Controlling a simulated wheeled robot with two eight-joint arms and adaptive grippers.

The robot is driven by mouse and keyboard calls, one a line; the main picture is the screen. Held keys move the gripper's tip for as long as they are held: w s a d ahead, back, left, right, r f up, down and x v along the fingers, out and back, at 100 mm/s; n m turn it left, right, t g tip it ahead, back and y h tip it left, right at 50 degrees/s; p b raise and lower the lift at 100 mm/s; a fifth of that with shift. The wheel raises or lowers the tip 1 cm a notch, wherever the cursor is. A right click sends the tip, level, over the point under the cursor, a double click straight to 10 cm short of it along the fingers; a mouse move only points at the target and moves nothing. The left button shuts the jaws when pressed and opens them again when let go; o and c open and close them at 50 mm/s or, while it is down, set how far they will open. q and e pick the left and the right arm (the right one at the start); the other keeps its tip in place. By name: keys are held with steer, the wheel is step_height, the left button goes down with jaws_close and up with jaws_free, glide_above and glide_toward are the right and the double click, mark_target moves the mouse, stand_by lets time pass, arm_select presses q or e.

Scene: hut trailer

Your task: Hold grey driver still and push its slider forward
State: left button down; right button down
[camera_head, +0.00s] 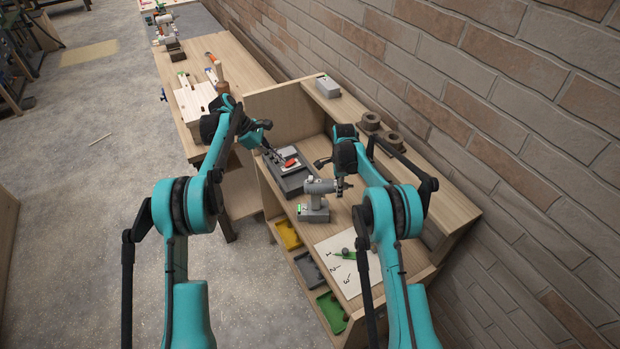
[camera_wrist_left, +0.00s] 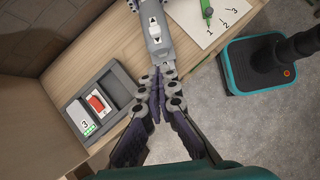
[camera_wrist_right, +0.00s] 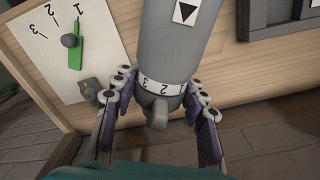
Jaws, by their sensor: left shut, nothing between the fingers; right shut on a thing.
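The grey driver (camera_head: 317,187) stands upright on the bench, on its block-shaped base with a green patch. My right gripper (camera_head: 335,177) is shut on the front of its barrel. In the right wrist view its fingers (camera_wrist_right: 160,92) flank the numbered white ring of the driver (camera_wrist_right: 170,50). A white patch with a black arrow (camera_wrist_right: 186,12) shows on top of the barrel. In the left wrist view the driver (camera_wrist_left: 152,50) carries a white piece (camera_wrist_left: 155,28) on top. My left gripper (camera_wrist_left: 157,82) is shut and empty by the driver's rear end; contact is unclear.
A grey tray (camera_head: 284,172) with a red item (camera_head: 290,163) lies behind the driver. A white numbered sheet (camera_head: 345,262) with a green tool (camera_head: 345,255) lies in front. A grey box (camera_head: 327,87) and brown rings (camera_head: 371,121) sit on the shelf along the brick wall.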

mark_target(310, 177)
arm_select(q)
steer(key=a, duration=0.1)
steer(key=a+h, duration=0.1)
steer(key=a, duration=0.1)
steer(key=shift+s+a+f+h, duration=0.15)
steer(key=shift+s+a+h, duration=0.15)
steer(key=shift+a+h, duration=0.1)
steer(key=shift+f+n+t, duration=0.1)
steer(key=shift+n+t, duration=0.2)
steer(key=x, duration=0.4)
steer(key=d+r+x, duration=0.1)
steer(key=x, duration=0.7)
steer(key=shift+d+r, duration=0.2)
steer(key=shift+r, duration=0.1)
steer(key=shift+d, duration=0.55)
steer(key=shift+d, duration=1.25)
arm_select(e)
steer(key=shift+a, duration=0.1)
